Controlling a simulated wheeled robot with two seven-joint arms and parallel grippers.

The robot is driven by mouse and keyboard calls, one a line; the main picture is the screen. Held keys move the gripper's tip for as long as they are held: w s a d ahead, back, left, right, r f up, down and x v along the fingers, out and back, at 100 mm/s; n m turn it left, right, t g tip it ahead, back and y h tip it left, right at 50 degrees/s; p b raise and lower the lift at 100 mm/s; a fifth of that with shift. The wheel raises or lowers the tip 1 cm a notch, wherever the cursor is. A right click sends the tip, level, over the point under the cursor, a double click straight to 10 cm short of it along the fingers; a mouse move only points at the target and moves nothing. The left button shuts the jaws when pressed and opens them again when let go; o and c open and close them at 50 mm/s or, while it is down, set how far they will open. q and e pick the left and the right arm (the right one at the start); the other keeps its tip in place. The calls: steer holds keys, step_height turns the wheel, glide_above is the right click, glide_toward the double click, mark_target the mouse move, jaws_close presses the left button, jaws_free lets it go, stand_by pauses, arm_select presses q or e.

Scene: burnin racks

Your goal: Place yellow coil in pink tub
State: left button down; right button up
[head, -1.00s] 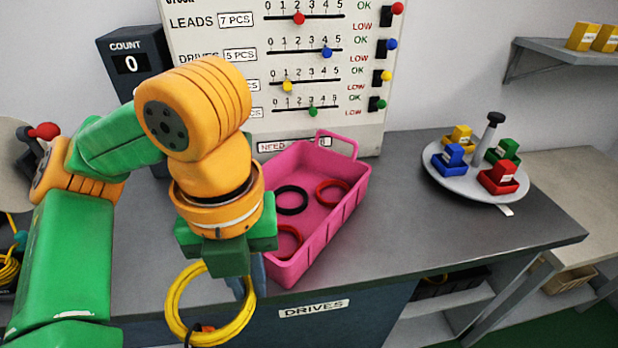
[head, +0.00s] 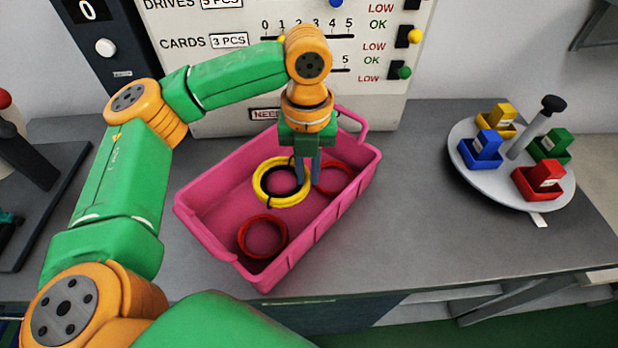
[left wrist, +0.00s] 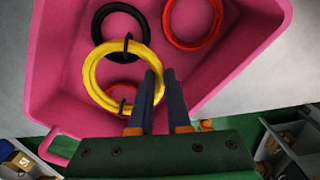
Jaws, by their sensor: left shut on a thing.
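The yellow coil (head: 258,186) is a ring of cable with black ties. My left gripper (head: 308,183) is shut on its right side and holds it over the inside of the pink tub (head: 200,222). In the left wrist view the coil (left wrist: 88,80) hangs at the left of my gripper's fingers (left wrist: 157,90), above the tub floor. A red coil (head: 262,236) lies in the tub's near part, and another red coil (head: 340,178) lies to the right. A black coil (left wrist: 120,10) shows in the left wrist view; the yellow coil mostly hides it in the head view. My right gripper is not in view.
The tub stands on a grey bench (head: 420,200) before a white panel (head: 220,60) with sliders. A round tray (head: 470,185) with coloured blocks and a post stands at the right. Bare bench lies between tub and tray.

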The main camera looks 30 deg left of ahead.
arm_select(q)
steer(key=shift+w+f+p, duration=0.15)
steer(key=shift+w+f, duration=0.05)
steer(key=shift+f, duration=0.85)
steer(key=shift+w+f+p, duration=0.15)
steer(key=shift+w+f, duration=0.05)
steer(key=shift+f, duration=0.8)
steer(key=shift+f, duration=0.1)
steer(key=c, duration=0.9)
jaws_free()
step_height(320, 180, up, 12)
steer(key=shift+r, duration=0.15)
